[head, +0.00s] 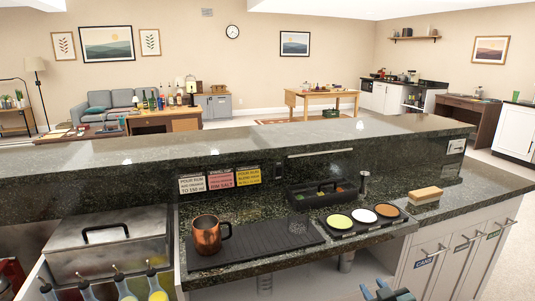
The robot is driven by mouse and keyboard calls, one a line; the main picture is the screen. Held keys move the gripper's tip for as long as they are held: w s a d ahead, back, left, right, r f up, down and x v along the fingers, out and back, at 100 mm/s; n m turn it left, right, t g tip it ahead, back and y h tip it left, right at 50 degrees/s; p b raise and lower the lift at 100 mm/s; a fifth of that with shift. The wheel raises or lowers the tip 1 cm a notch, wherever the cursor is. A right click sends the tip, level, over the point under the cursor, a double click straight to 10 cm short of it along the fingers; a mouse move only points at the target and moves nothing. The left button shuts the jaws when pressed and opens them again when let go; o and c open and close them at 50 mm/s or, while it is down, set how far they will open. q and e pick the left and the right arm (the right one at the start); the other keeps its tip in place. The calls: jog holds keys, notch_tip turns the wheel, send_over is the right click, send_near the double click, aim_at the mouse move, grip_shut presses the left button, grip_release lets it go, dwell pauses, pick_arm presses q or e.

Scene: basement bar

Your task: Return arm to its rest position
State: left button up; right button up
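My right gripper (374,288) is at the bottom edge, right of the middle, in front of and below the bar counter. Its two blue-grey fingertips stand apart with a gap, and I see nothing between them. The rest of it is cut off by the picture's edge. It is apart from everything on the counter. My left gripper is not in view.
Drawers (458,250) stand at right.

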jog(key=s+a+f+g+y, duration=0.1)
jog(key=s+a+f, duration=0.2)
jog(key=s, duration=0.6)
jog(key=s+a+f+g, duration=0.1)
jog(key=s+a+f, duration=0.3)
jog(key=s, duration=0.5)
jog(key=s+a+f+g+y, duration=0.1)
jog(key=s+a, duration=0.4)
jog(key=s, duration=0.5)
notch_tip(320, 180, down, 2)
jog(key=shift+f+m+g+y, duration=0.15)
jog(key=shift+m+g+y, duration=0.2)
jog(key=shift+g, duration=0.25)
